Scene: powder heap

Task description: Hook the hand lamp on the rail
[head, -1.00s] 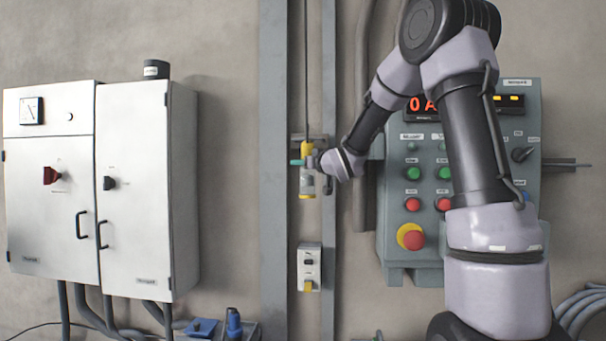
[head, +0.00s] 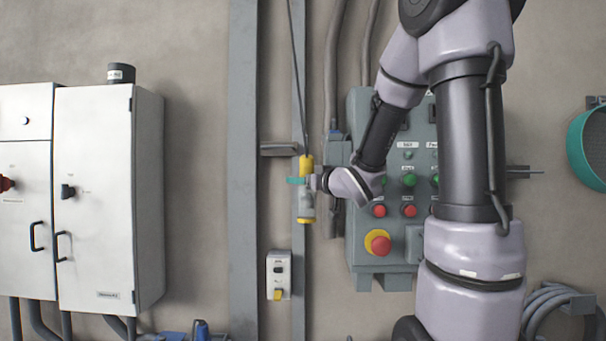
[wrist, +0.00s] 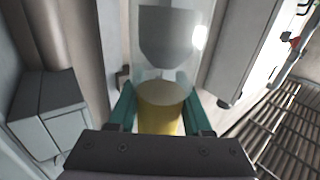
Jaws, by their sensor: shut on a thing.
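The hand lamp (head: 307,205) has yellow ends and a clear middle, and stands about upright in the head view. A dark cord runs up from its top, leaning left. My gripper (head: 298,180), with teal fingers, is shut around the lamp's body. In the wrist view my gripper (wrist: 157,105) has a finger on each side of the lamp's yellow part (wrist: 160,118), with the clear tube beyond. A short grey horizontal bar (head: 279,149), perhaps the rail, shows at the upright posts, just above and left of the lamp. A hook on the lamp is not discernible.
A grey control panel (head: 360,250) with buttons is behind my arm. White cabinets (head: 105,200) stand at the left. A small switch box (head: 278,275) sits below the lamp. A thin bar (head: 525,171) sticks out right of the panel. A green round thing (head: 590,148) is at the right edge.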

